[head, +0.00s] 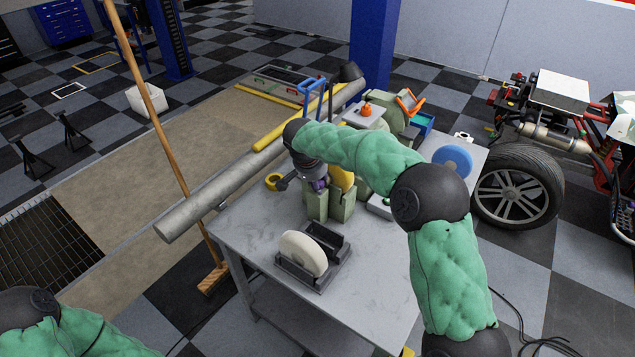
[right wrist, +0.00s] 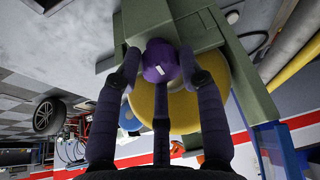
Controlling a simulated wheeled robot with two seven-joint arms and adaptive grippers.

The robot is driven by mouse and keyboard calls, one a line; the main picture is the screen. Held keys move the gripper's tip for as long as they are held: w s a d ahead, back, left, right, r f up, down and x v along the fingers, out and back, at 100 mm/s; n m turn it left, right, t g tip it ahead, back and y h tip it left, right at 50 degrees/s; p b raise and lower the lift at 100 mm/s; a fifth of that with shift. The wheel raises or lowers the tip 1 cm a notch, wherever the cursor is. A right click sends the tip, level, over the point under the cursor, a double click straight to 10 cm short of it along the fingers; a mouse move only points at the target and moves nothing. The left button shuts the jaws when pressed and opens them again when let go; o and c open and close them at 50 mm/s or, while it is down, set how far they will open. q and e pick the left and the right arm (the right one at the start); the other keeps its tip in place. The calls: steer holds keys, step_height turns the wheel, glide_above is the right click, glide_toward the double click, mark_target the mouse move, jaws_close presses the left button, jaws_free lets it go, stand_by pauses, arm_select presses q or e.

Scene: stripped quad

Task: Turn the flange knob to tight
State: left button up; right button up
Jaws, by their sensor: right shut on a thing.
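The flange knob is a purple round knob (right wrist: 160,60) with a small white mark, on the green grinder (right wrist: 200,32) in the right wrist view. A yellow wheel (right wrist: 182,105) sits behind it. My right gripper (right wrist: 160,68) is shut on the knob, with fingers on both sides of it. In the head view, my right gripper (head: 312,180) reaches the green grinder (head: 341,205) from above, and a bit of the purple knob (head: 320,184) shows beside it. My left arm shows only at the lower left; its gripper is out of view.
The grinder stands on a grey metal table (head: 340,302). A pale wheel (head: 303,253) in a dark holder stands at the front. A blue disc (head: 453,160) is at the right. A long grey pipe (head: 215,205) and a broom (head: 160,125) are at the left.

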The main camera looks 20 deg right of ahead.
steer(key=shift+w+r, duration=0.3)
steer(key=shift+r, duration=0.1)
steer(key=o, duration=1.1)
steer(key=shift+d, duration=0.1)
steer(key=shift+f, duration=0.2)
steer(key=shift+s, duration=0.1)
steer(key=v, duration=1.2)
steer(key=shift+f, duration=0.1)
